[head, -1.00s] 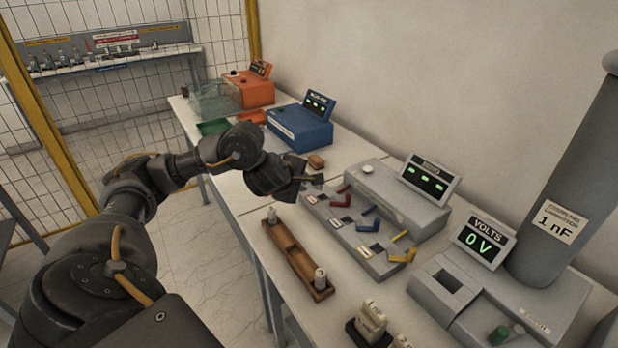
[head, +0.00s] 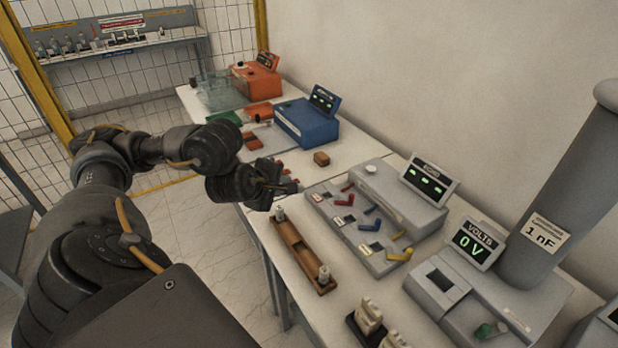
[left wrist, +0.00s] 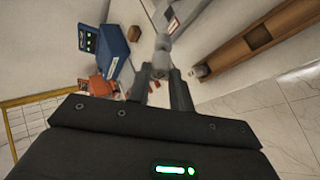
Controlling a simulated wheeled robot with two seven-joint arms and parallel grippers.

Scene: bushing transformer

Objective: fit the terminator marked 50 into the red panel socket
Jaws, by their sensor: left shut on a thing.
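My left gripper (head: 288,188) is shut on a small grey cylindrical piece (left wrist: 161,58), above the table by the near-left corner of the grey lever panel (head: 322,218). Its marking cannot be read. The panel has red levers (head: 346,188), blue levers and yellow levers, with small white labels beside them. The red levers are at the end closest to my gripper. Which opening is the red socket is too small to tell. A wooden rack (head: 296,243) stands in front of the panel, with a grey terminator (head: 324,274) at one end and another (head: 280,213) at the other.
A brown block (head: 321,158) and a blue meter box (head: 306,122) stand beyond the panel, with an orange box (head: 258,80) farther back. A grey unit reading 0 V (head: 474,242) and a tall grey column (head: 556,190) stand right. Pale connectors (head: 368,316) are in front.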

